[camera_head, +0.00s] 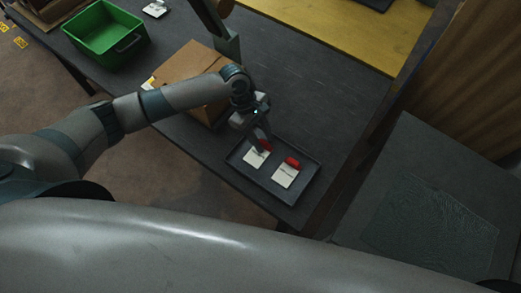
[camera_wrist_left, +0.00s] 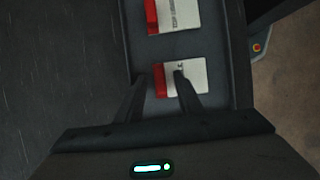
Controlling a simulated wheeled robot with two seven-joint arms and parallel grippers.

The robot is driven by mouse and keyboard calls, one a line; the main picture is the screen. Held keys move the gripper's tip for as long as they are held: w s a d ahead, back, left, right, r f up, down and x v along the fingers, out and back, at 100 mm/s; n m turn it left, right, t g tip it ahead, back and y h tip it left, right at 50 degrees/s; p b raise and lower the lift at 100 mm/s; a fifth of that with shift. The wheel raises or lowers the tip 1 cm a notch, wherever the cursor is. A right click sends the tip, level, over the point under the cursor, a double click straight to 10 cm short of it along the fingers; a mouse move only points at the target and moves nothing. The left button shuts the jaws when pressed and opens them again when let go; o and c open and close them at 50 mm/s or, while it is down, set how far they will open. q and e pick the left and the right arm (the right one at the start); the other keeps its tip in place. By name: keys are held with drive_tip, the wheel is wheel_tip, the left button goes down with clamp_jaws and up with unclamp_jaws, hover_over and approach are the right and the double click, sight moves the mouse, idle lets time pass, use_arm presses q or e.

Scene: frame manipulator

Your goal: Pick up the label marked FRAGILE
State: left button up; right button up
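Two white labels with red ends lie side by side in a dark tray (camera_head: 267,186). The nearer-to-gripper label (camera_head: 255,160) is on the left in the head view; it also shows in the wrist view (camera_wrist_left: 197,80). Its print is partly hidden by a finger; only the last letters, like "LE", show. The other label (camera_head: 285,178) lies to its right, at the top of the wrist view (camera_wrist_left: 181,16), with print too small to read surely. My left gripper (camera_head: 263,141) is just over the first label, fingers apart (camera_wrist_left: 161,74) and empty. My right gripper is out of view.
A cardboard box (camera_head: 188,67) stands on the dark table behind my left arm. A green bin (camera_head: 103,35) is at the far left. The tray sits near the table's front corner. The table right of the box is mostly clear.

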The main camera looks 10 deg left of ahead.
sight(263, 142)
use_arm(q)
clamp_jaws()
drive_tip(key=shift+r, duration=0.15)
idle(0.4)
wheel_tip(263, 142, up, 4)
drive_tip(key=p, duration=0.6)
drive_tip(key=shift+r, duration=0.1)
drive_tip(key=s+d+r, duration=0.6)
drive_tip(key=s, duration=0.4)
drive_tip(key=shift+r, duration=0.3)
drive_tip(key=shift+d, duration=0.1)
